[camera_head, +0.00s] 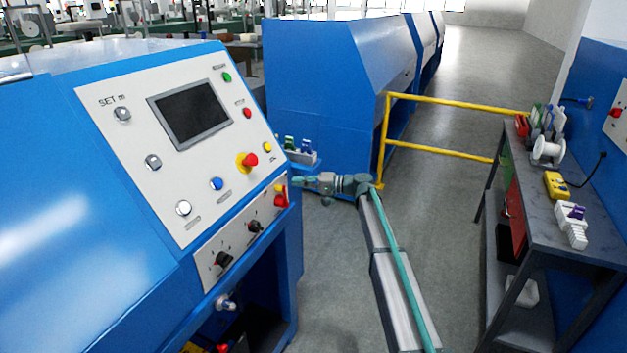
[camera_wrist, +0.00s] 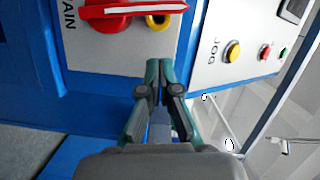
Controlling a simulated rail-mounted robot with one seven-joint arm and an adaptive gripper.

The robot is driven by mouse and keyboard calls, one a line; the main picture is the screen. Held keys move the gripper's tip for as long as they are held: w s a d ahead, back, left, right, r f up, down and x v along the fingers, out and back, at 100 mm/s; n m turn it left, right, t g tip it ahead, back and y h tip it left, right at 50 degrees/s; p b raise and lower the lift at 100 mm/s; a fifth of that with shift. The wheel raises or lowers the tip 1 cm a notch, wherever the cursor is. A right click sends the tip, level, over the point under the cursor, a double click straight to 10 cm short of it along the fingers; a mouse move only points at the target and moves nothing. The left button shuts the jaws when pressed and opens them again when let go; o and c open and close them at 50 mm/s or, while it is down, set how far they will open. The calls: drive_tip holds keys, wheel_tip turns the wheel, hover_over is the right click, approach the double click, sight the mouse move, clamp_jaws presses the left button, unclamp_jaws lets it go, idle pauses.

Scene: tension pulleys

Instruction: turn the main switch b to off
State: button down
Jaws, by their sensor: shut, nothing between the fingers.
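The main switch (camera_wrist: 112,12) is a red rotary switch on a white plate, cut off by the top edge of the wrist view. Part of its label shows beside it. In the head view my gripper (camera_head: 297,182) points left toward the machine's edge.
The blue machine's control panel (camera_head: 135,170) carries a screen, buttons and black knobs. A yellow rail (camera_head: 450,103) stands behind my arm. A workbench (camera_head: 570,225) with tools is at right.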

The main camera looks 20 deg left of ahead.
drive_tip(key=s, duration=0.2)
drive_tip(key=s+p, duration=0.1)
drive_tip(key=shift+s+f, duration=0.3)
drive_tip(key=shift+s, duration=0.1)
drive_tip(key=shift+s+f+n+b, duration=0.1)
drive_tip(key=shift+s+n+b, duration=0.3)
drive_tip(key=shift+b, duration=0.9)
drive_tip(key=shift+s+a+n+t+h+b, duration=0.1)
drive_tip(key=shift+s+n+t+h+b, duration=0.25)
drive_tip(key=shift+n+b, duration=1.1)
drive_tip(key=shift+s+a+n+t+h+b, duration=0.15)
drive_tip(key=shift+s+n+b, duration=0.4)
drive_tip(key=shift+b, duration=1.85)
drive_tip(key=shift+s+n+t+h+b, duration=0.1)
drive_tip(key=shift+s+n+h+b, duration=0.3)
drive_tip(key=shift+n+b, duration=1)
drive_tip(key=shift+m+b, duration=0.45)
drive_tip(key=shift+m, duration=0.05)
